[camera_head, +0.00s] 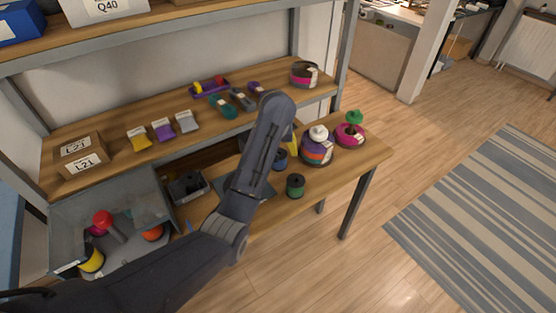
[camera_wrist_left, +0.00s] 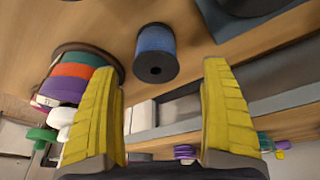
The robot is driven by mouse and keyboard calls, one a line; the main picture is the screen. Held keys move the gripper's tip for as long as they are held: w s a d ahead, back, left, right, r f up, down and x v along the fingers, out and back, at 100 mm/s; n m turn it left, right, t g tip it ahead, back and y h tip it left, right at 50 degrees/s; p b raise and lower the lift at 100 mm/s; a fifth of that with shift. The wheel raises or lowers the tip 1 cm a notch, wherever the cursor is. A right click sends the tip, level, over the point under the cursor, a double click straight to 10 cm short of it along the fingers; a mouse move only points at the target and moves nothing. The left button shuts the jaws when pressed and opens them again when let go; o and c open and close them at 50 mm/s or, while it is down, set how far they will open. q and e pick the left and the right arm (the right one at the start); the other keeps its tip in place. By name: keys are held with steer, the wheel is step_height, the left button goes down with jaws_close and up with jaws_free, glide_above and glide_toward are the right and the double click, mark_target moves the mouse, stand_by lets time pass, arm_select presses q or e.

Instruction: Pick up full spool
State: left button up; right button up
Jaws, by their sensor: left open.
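My left gripper (camera_head: 290,143) is over the lower bench top, mostly hidden behind my forearm in the head view. In the left wrist view its two yellow fingers (camera_wrist_left: 163,100) are spread apart with nothing between them. A blue spool (camera_wrist_left: 155,52) stands on the wood beyond the fingertips, apart from them. The blue spool (camera_head: 281,160) is partly hidden by my arm in the head view. A dark green spool (camera_head: 295,186) stands near the bench's front edge. My right gripper is not shown.
A round stand with stacked coloured bands (camera_head: 317,152) and a pink-based one with a green top (camera_head: 351,131) stand to the right. A grey bin (camera_head: 152,248) with spools is at left. Cards and small trays line the shelf (camera_head: 110,137) behind.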

mark_target(281, 165)
arm_select(q)
steer(key=shift+d, duration=0.2)
steer(key=shift+w+f, duration=0.1)
steer(key=shift+f, duration=0.15)
steer(key=shift+x, duration=3.35)
steer(key=shift+c, duration=0.3)
steer(key=shift+d, duration=0.1)
steer(key=c, duration=1.3)
steer(key=shift+o, duration=0.2)
